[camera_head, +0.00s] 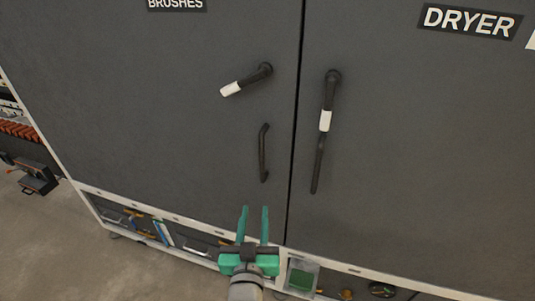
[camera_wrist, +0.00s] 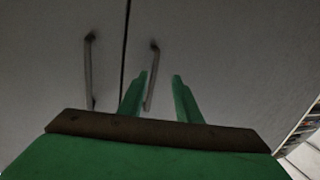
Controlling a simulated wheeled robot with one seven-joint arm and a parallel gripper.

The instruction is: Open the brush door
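The brush door (camera_head: 150,110) is the dark grey panel on the left under a BRUSHES label (camera_head: 176,4); it looks closed against the seam. Its lever (camera_head: 247,79), with a white end, points left and slightly down. A thin black pull handle (camera_head: 263,153) stands upright below the lever. My gripper (camera_head: 255,209) is open and empty, below this handle in the head view. In the wrist view the two green fingers (camera_wrist: 162,78) are apart, and a handle (camera_wrist: 151,78) shows beyond them, close to the left finger. The distance to it is unclear.
The dryer door (camera_head: 430,150) adjoins on the right, with its lever (camera_head: 327,105) pointing down over a pull handle (camera_head: 318,165). A low white-edged shelf (camera_head: 165,230) with small items runs beneath the doors. Open floor (camera_head: 50,250) lies at the lower left.

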